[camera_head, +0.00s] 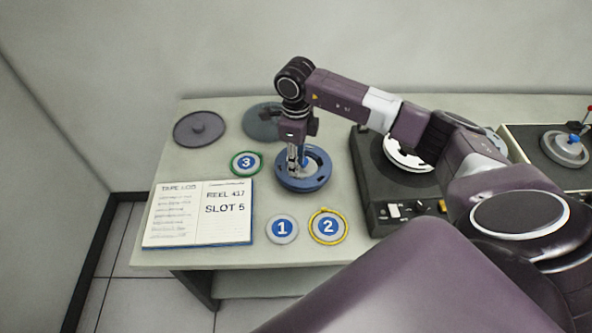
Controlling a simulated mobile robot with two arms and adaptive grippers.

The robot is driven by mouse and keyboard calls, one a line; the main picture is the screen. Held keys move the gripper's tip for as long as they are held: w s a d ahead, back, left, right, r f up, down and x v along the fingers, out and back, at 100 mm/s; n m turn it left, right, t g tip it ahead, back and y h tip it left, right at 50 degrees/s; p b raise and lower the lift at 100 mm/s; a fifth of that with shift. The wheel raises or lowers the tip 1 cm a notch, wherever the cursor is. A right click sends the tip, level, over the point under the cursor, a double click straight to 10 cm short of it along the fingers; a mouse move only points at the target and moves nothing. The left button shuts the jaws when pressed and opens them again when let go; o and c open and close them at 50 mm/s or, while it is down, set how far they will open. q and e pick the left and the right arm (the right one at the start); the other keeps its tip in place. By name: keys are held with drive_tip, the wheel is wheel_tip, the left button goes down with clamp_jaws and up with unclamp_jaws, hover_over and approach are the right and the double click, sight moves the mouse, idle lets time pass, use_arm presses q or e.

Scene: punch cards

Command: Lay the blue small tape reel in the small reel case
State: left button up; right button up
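A round blue dish-like piece (318,180) lies on the table left of the dark machine; I cannot tell for sure whether it is the small reel case or a reel. My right gripper (294,172) points down over its left part, with the fingers inside its outline. A small bright blue patch shows beside the fingers, perhaps part of the blue small tape reel, mostly hidden. The fingers look close together, but whether they hold anything is unclear. My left gripper is out of view.
A grey round lid (200,129) and a blue-grey disc (262,122) lie behind. Numbered discs 1 (282,229), 2 (328,227) and 3 (246,163) lie around an open log book (198,214). A dark tape machine (378,205) and a tray with a grey reel (566,148) stand right.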

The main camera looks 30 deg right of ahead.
sight(296, 183)
wheel_tip(296, 183, down, 8)
drive_tip(key=b, duration=0.5)
drive_tip(key=shift+r, duration=0.1)
clamp_jaws()
drive_tip(key=shift+r, duration=0.15)
drive_tip(key=shift+r+p, duration=1.7)
drive_tip(key=shift+r, duration=1.15)
drive_tip(key=shift+r+p, duration=0.35)
drive_tip(key=shift+r, duration=0.2)
wheel_tip(296, 183, up, 6)
drive_tip(key=p, duration=0.3)
